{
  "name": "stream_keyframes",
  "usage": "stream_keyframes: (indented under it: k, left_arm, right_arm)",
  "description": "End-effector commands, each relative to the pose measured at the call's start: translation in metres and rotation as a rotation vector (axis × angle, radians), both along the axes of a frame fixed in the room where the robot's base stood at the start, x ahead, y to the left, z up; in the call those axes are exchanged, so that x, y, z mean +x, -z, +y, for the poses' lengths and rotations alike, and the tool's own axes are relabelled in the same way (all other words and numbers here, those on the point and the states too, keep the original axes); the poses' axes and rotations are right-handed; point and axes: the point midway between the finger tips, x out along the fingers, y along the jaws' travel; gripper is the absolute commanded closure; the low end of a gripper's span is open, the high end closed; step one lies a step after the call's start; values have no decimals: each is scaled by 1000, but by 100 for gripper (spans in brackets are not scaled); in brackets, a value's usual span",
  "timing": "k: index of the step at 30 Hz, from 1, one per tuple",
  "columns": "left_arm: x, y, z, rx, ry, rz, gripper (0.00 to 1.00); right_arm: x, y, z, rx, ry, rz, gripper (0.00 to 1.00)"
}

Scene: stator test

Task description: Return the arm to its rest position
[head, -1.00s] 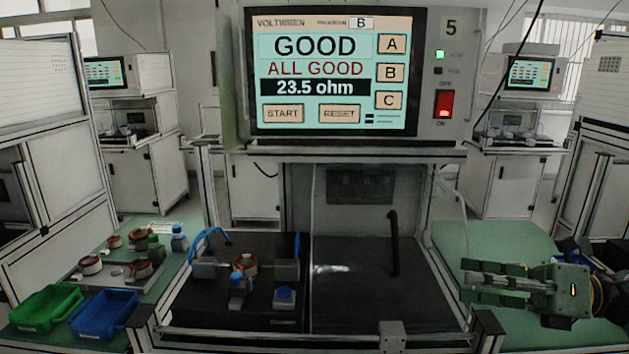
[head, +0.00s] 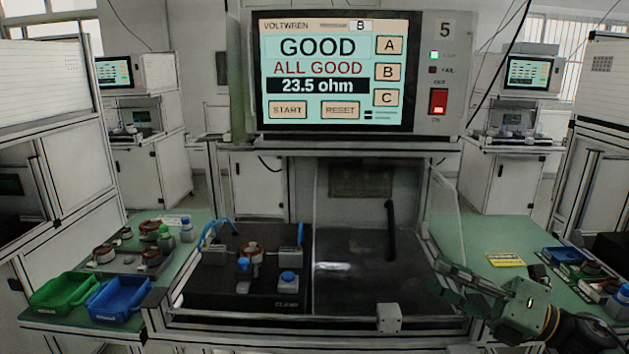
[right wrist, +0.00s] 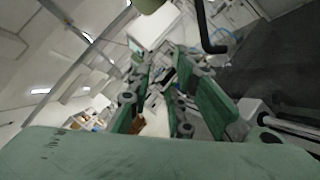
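My right gripper (head: 446,283) is at the lower right in the head view, by the right front corner of the test bench. Its green fingers point left, are spread apart, and hold nothing that I can see. The fingers also show in the right wrist view (right wrist: 168,85), with a gap between them. My left gripper is not in view. A copper-wound stator (head: 256,257) sits in the black test fixture (head: 232,292), apart from my right gripper. The tester screen (head: 335,72) reads GOOD, ALL GOOD and 23.5 ohm.
A green bin (head: 62,294) and a blue bin (head: 118,297) stand on the left table, with several stators behind them. The right table (head: 480,273) holds a yellow label (head: 506,259) and a dark blue tray (head: 563,254). The bench's front rail (head: 330,322) is near my right gripper.

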Motion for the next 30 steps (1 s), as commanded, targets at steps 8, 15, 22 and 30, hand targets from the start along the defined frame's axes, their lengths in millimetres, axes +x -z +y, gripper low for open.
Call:
stream_keyframes:
  k: [8,15,22,30]
  left_arm:
    - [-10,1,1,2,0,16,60]
    - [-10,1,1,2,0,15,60]
    - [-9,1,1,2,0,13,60]
    - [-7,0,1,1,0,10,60]
  right_arm:
    - [21,40,17,373,251,300,81]
    - [9,122,4,749,563,711,81]
    - [-59,224,-5,1046,897,1157,81]
    - [-182,307,8,1241,1262,1607,81]
